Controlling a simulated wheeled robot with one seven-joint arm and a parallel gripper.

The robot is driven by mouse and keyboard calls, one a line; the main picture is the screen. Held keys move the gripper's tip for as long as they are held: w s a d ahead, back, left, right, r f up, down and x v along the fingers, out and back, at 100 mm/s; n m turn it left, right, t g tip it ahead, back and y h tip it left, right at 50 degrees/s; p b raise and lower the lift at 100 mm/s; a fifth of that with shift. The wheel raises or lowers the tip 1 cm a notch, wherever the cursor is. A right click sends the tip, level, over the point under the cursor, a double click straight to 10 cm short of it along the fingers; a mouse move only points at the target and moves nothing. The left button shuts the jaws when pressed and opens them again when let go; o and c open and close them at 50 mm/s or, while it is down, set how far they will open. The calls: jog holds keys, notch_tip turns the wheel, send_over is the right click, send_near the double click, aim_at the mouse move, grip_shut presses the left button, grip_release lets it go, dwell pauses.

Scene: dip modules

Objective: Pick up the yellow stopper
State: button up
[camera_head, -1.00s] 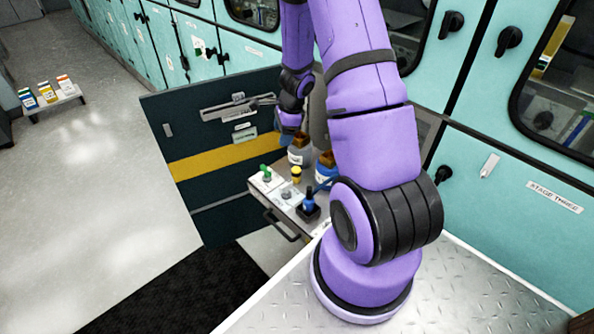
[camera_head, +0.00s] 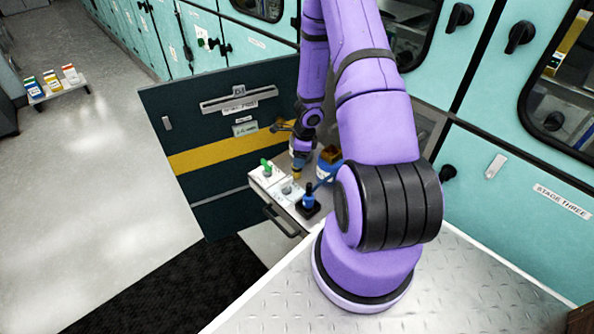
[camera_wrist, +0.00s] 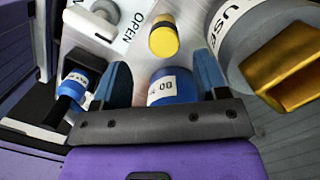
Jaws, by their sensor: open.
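The yellow stopper (camera_wrist: 163,40) stands on the drawer top in the wrist view, ahead of my fingertips and roughly centred between them, not touching either. It is a yellow-topped piece with a dark edge below. In the head view it is a small yellow patch (camera_head: 296,174) just under my gripper (camera_head: 298,158), mostly hidden. My gripper (camera_wrist: 162,72) is open in the wrist view, its two blue fingers apart with nothing held. A blue jar (camera_wrist: 172,86) with a white label shows between the fingers, nearer the palm and partly hidden.
A grey jar (camera_wrist: 238,35) with a gold-brown top stands right of the stopper in the wrist view. A blue-and-black piece (camera_wrist: 72,90) stands at left. The dark open door (camera_head: 225,120) stands beside the drawer (camera_head: 290,212).

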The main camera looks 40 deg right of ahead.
aim_at(297, 170)
jog(key=shift+f, duration=0.2)
jog(key=shift+w+a+f, duration=0.1)
jog(key=shift+w+f, duration=0.15)
jog(key=shift+f, duration=1)
jog(key=shift+w+f, duration=0.25)
jog(key=shift+f, duration=0.95)
jog(key=shift+c, duration=0.2)
jog(key=c, duration=1)
